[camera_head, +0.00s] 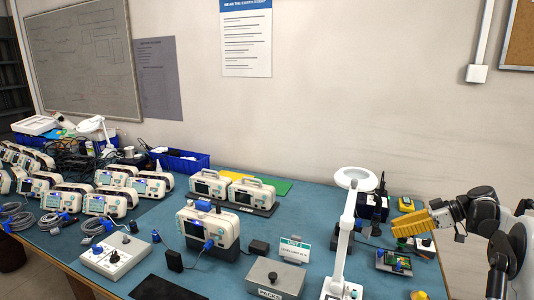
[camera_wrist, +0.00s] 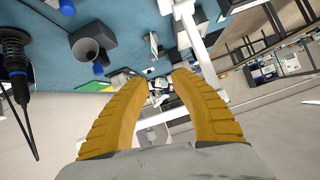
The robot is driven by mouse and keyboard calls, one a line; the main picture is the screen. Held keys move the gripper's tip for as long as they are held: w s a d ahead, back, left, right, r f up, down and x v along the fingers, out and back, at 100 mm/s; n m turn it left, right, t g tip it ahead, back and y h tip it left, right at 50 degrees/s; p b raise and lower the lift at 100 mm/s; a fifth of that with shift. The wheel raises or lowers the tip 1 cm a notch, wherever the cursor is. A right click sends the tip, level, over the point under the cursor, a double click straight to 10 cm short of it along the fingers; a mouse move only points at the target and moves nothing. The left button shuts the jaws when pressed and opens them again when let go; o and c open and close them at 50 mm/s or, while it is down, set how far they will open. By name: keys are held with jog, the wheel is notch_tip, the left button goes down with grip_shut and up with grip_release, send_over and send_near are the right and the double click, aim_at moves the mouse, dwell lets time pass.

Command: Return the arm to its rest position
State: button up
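My gripper (camera_head: 398,224) is at the right of the head view, with yellow ribbed fingers pointing left above the right end of the blue bench (camera_head: 330,207). My arm (camera_head: 508,245) is bent at the right edge of the head view. In the wrist view the two yellow fingers (camera_wrist: 160,78) stand apart, with nothing held between them. The gripper is open and empty. The view between the fingers looks along the bench, which appears tilted.
A white magnifier lamp (camera_head: 347,220) stands left of my gripper. A small device with a screen (camera_head: 394,262) lies below it. A yellow meter (camera_head: 406,204) is behind. Several monitors (camera_head: 208,228) fill the bench's middle and left.

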jog(key=s+a+r+m+h, duration=0.35)
jog(key=s+a, duration=0.25)
jog(key=a, duration=0.2)
jog(key=s+a+r+m+h, duration=0.25)
jog(key=s+a+r, duration=0.25)
jog(key=s+a, duration=0.3)
jog(key=s+a+f+m+t+h, duration=0.1)
jog(key=s+a+f+m+h, duration=0.1)
jog(key=s, duration=0.8)
jog(key=s+a+f+m+t+h, duration=0.2)
jog(key=s+a+f+m+h, duration=0.1)
jog(key=s, duration=0.7)
jog(key=shift+a+f+m, duration=0.25)
jog(key=shift+f+m, duration=0.05)
jog(key=shift+f, duration=0.05)
